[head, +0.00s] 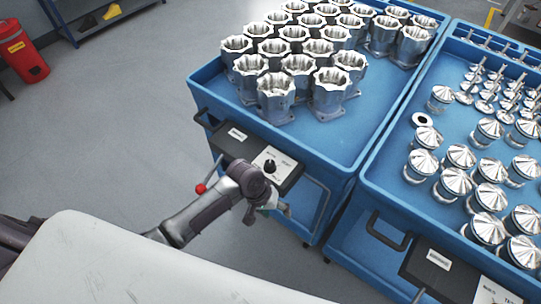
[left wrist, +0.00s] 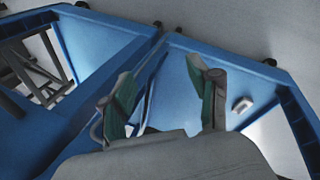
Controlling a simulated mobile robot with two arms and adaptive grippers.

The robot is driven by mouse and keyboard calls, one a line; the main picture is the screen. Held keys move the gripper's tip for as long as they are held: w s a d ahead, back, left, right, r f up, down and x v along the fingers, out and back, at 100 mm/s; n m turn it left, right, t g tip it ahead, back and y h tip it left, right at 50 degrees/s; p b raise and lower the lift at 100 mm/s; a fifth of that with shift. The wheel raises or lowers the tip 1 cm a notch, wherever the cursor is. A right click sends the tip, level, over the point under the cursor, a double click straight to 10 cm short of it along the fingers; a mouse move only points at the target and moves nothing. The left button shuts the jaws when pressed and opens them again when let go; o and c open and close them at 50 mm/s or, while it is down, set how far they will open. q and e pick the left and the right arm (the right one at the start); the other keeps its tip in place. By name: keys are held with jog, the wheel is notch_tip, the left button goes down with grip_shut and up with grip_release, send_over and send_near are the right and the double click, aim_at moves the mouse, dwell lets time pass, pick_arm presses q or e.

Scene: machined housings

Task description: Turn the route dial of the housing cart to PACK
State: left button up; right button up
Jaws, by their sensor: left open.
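The housing cart (head: 345,150) is blue and carries rows of silver machined housings (head: 276,95). On its near end is a black panel with a white label and a white plate. The route dial (head: 269,166) is a small black knob on that plate. The lettering around it is too small to read. My left gripper (head: 268,208) is just below and in front of the panel, apart from the dial. In the left wrist view my left gripper (left wrist: 167,100) has its green-padded fingers spread with nothing gripped between them. I cannot make out the dial there. My right gripper is not in view.
A red-balled lever (head: 201,189) sticks out left of my left wrist. A second blue cart (head: 385,185) with silver conical parts stands close on the right, with its own handle and panel. A red bin (head: 22,52) stands far left.

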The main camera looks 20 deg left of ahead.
pick_arm(q)
jog(key=shift+g, duration=0.7)
jog(key=r, duration=0.3)
jog(key=d+r, duration=0.1)
jog(key=r, duration=0.1)
jog(key=w+r, duration=0.1)
jog(key=r, duration=0.2)
jog(key=shift+d+r, duration=0.35)
jog(key=shift+n+g, duration=0.5)
jog(key=shift+n, duration=0.1)
jog(key=v, duration=0.2)
jog(key=w+v, duration=0.1)
jog(key=v, duration=0.1)
jog(key=shift+r+p, duration=0.1)
jog(key=shift+p, duration=0.2)
jog(key=n+g, duration=0.1)
jog(key=n, duration=0.7)
send_near(269, 162)
jog(key=p+x, duration=0.1)
jog(key=x, duration=0.8)
jog(key=shift+s+d+f, duration=0.1)
jog(key=shift+f, duration=0.15)
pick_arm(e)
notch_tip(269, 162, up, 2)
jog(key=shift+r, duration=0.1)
